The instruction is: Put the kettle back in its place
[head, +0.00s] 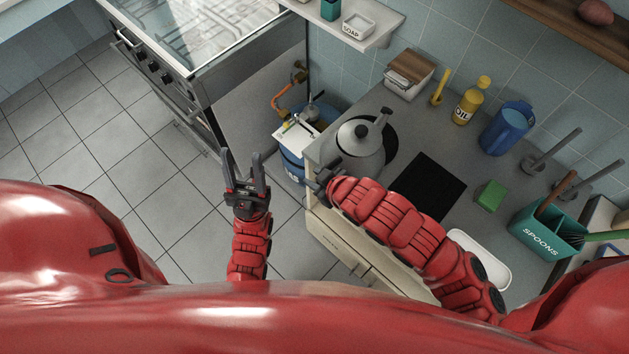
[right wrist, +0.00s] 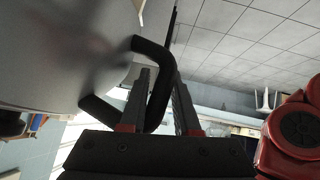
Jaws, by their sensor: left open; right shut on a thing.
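The grey kettle (head: 358,150) is at the counter's left end in the head view, partly covering a round black disc (head: 391,142). I cannot tell whether it rests on the disc or is held above it. My right gripper (head: 320,180) is at the kettle's near left side. In the right wrist view the kettle's body (right wrist: 60,50) fills the upper left, and its black bent handle (right wrist: 160,85) passes between the fingers of my right gripper (right wrist: 160,100), shut on it. My left gripper (head: 243,165) is open and empty over the floor, left of the counter.
A black square mat (head: 428,187) lies right of the kettle. Behind are a wooden-lidded box (head: 408,72), an oil bottle (head: 470,100) and a blue jug (head: 507,128). A green sponge (head: 491,196) and spoon holder (head: 548,228) stand right. A blue gas cylinder (head: 290,163) is beside the counter.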

